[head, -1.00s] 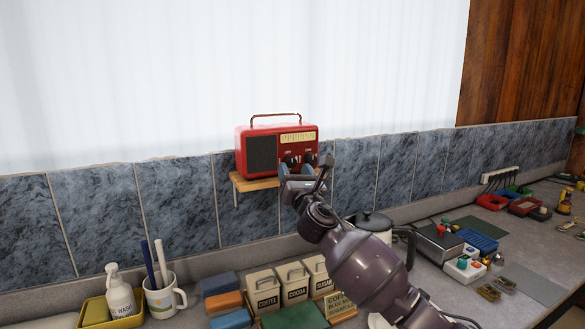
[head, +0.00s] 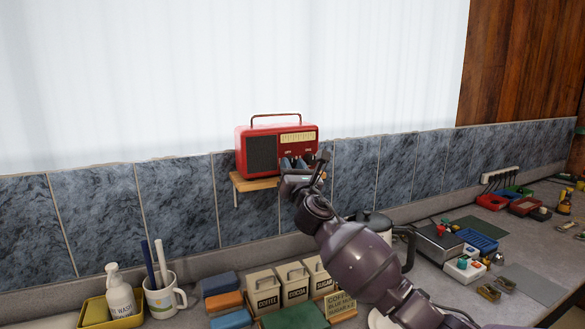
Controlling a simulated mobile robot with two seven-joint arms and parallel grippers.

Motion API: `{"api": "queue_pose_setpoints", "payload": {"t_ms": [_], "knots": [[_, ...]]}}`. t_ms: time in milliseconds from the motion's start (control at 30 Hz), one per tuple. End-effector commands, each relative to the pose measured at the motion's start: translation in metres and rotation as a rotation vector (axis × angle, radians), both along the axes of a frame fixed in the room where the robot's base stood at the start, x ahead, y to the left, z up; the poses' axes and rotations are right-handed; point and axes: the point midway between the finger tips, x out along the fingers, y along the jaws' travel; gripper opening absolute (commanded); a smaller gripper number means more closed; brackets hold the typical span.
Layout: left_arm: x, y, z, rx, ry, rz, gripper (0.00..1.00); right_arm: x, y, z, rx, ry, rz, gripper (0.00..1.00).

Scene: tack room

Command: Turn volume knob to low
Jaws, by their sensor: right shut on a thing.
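The red radio (head: 262,150) stands upright on a small wooden shelf (head: 252,184) against the tiled wall. Its dark speaker grille is on the left, and a pale tuning dial is at the upper right of its front. My right gripper (head: 294,163) is at the lower right of the radio's front, below the dial. It is shut on the volume knob there. The fingers and hand cover the knobs, so the knob's pointer and setting cannot be read. My left gripper is out of the picture.
Below on the counter are a mug with pens (head: 162,298), a soap bottle (head: 121,296), labelled canisters (head: 293,285) and a pitcher (head: 375,222) behind my right arm. Trays and small tools lie at the right. The wall around the radio is clear.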

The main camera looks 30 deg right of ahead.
Motion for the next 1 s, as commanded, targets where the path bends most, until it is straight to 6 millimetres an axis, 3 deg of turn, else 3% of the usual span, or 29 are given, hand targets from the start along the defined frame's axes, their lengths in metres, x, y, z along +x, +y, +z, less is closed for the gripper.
{"api": "queue_pose_setpoints", "payload": {"t_ms": [367,1000], "knots": [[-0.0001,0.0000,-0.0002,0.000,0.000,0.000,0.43,0.0001,0.0015,0.0002,0.133,-0.007,0.000,0.07],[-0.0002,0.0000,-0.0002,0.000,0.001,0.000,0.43,0.0004,0.0048,0.0033,0.718,-0.040,0.000,0.07]]}}
